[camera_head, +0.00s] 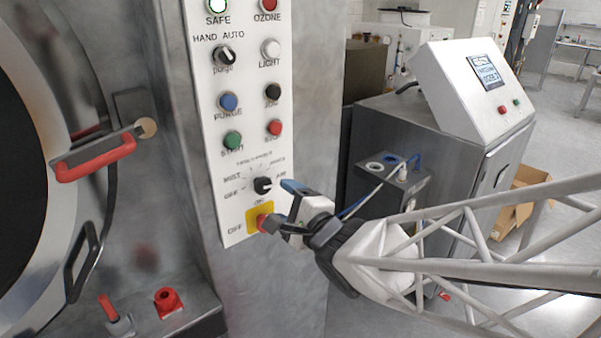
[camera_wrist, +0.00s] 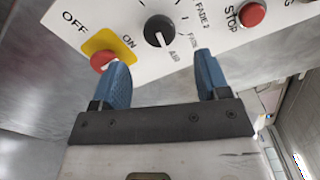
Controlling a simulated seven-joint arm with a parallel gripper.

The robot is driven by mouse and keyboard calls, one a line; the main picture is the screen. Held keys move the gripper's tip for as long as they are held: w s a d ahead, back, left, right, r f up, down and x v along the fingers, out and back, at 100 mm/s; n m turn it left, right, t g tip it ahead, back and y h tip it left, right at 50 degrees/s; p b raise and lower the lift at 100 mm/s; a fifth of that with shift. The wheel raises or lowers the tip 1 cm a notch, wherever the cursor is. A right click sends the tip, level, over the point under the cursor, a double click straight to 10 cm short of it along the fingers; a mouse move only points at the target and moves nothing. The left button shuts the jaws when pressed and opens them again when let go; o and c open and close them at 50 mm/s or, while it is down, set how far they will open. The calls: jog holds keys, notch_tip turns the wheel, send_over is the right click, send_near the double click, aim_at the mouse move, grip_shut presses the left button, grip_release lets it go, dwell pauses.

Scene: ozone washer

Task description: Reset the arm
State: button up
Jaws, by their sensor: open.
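My gripper (camera_head: 281,206) is at the lower part of the white control panel (camera_head: 240,150), close in front of it. In the wrist view, its two blue fingertips (camera_wrist: 161,76) are spread apart with nothing held between them. The left finger overlaps the edge of the red OFF/ON switch (camera_wrist: 103,60) on its yellow plate; I cannot tell whether they touch. That switch also shows in the head view (camera_head: 262,222), partly behind the gripper. The black selector knob (camera_wrist: 159,31) lies beyond the gap between the fingers, and shows just left of the gripper in the head view (camera_head: 263,186).
The washer door with a red handle (camera_head: 95,158) is at the left. A red fitting (camera_head: 168,302) sits on the ledge below. A grey cabinet with a display (camera_head: 486,72) stands at the right, near a cardboard box (camera_head: 522,205). Open floor shows at the lower right.

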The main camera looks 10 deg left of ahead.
jog(key=shift+s+d, duration=0.2)
jog(key=shift+d, duration=0.1)
jog(key=d+f+n+g+h, duration=0.2)
jog(key=d+n+h, duration=0.3)
jog(key=d+h, duration=0.85)
jog(key=s+d+n+g, duration=0.8)
jog(key=s+d, duration=0.5)
jog(key=s, duration=0.3)
jog(key=shift+s+d+f+y, duration=0.15)
jog(key=shift+f+y, duration=0.2)
jog(key=shift+f, duration=0.05)
